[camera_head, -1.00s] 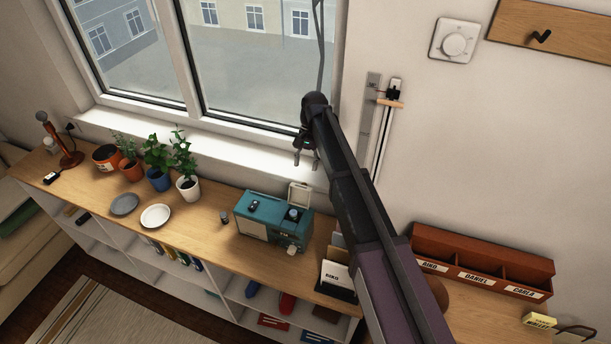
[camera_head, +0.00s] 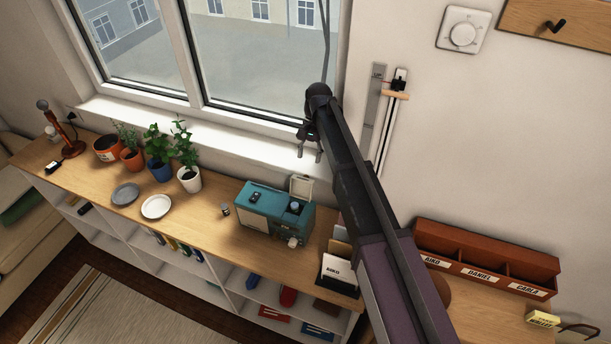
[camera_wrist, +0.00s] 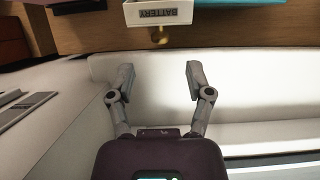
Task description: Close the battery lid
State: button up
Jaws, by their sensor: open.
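The teal device (camera_head: 262,212) stands on the wooden shelf top below the window. Its cream battery lid (camera_head: 301,187) stands raised at the back right of its top, so it is open. In the wrist view the lid (camera_wrist: 158,14) shows at the top edge with an upside-down "BATTERY" label, and a small brass knob (camera_wrist: 159,37) sits at its edge. My gripper (camera_head: 310,152) is above and behind the lid, near the window sill. In the wrist view my gripper (camera_wrist: 157,78) has its fingers spread, empty and apart from the lid.
Potted plants (camera_head: 158,160) and two plates (camera_head: 156,207) are left of the device. A small dark item (camera_head: 225,209) lies beside its left end. A card holder (camera_head: 340,275) is close on its right. The window sill (camera_head: 240,140) and wall are close behind.

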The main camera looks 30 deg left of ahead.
aim_at(306, 175)
jog(key=shift+b+x, duration=2.8)
jog(key=shift+x, duration=0.5)
grip_shut()
